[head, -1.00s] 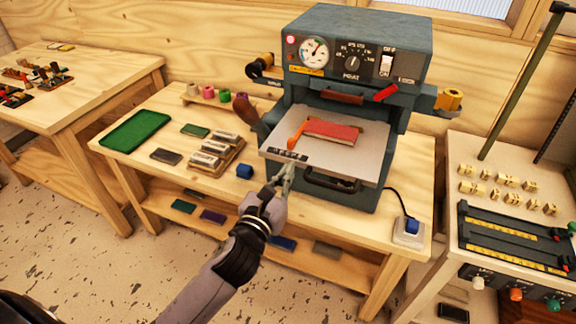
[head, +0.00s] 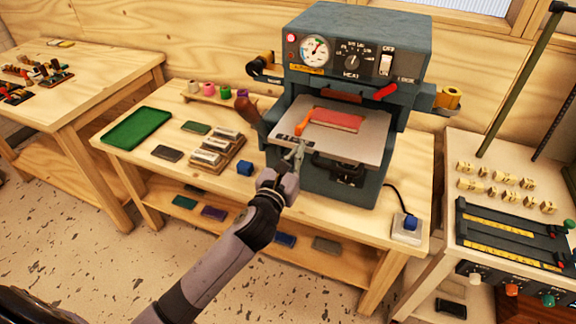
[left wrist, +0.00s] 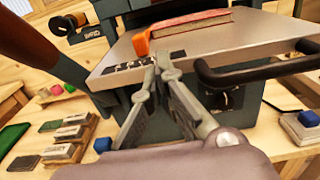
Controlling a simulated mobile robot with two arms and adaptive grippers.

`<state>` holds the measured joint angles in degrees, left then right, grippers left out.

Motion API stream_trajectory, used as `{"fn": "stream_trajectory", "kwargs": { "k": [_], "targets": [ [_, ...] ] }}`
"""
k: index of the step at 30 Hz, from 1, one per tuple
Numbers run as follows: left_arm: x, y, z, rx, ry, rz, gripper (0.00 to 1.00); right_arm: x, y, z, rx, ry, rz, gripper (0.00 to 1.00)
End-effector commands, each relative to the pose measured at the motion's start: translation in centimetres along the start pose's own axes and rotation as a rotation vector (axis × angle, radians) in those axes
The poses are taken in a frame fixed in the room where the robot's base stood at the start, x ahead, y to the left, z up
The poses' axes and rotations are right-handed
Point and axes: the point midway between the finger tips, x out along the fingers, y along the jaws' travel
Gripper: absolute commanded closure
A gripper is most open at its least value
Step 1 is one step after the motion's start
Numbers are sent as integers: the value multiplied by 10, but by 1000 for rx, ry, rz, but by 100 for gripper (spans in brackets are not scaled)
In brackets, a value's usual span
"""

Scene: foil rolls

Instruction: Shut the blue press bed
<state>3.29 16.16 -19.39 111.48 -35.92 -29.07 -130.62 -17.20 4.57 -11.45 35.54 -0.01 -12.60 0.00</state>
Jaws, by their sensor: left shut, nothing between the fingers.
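The blue press (head: 357,33) stands on the wooden bench, and its grey bed (head: 359,149) sticks part-way out of the front. A red book (head: 337,120) and an orange piece (head: 303,124) lie on the bed. The black bed handle (head: 338,167) is on the front, right of my gripper; it also shows in the left wrist view (left wrist: 255,72). My left gripper (head: 299,150) is shut and empty. Its fingertips (left wrist: 162,62) are at the bed's front edge, left of the handle, and look to touch it.
A blue cube (head: 244,168) and a tray of stamps (head: 216,150) are left of the press. A green tray (head: 138,128) lies farther left. A switch box with a cord (head: 406,229) is at the right. A wooden-handled lever (head: 252,115) stands beside the bed.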

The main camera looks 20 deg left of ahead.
Motion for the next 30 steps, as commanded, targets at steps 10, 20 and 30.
{"fn": "stream_trajectory", "kwargs": {
  "k": [10,20,30],
  "targets": [
    [81,0,1,2,-3,1,100,-2,0,0,0,0,0,31],
    [124,0,0,0,-1,0,100,3,0,0,0,0,0,31],
    [130,0,0,-1,0,0,100,4,0,1,0,0,0,31]
  ]
}}
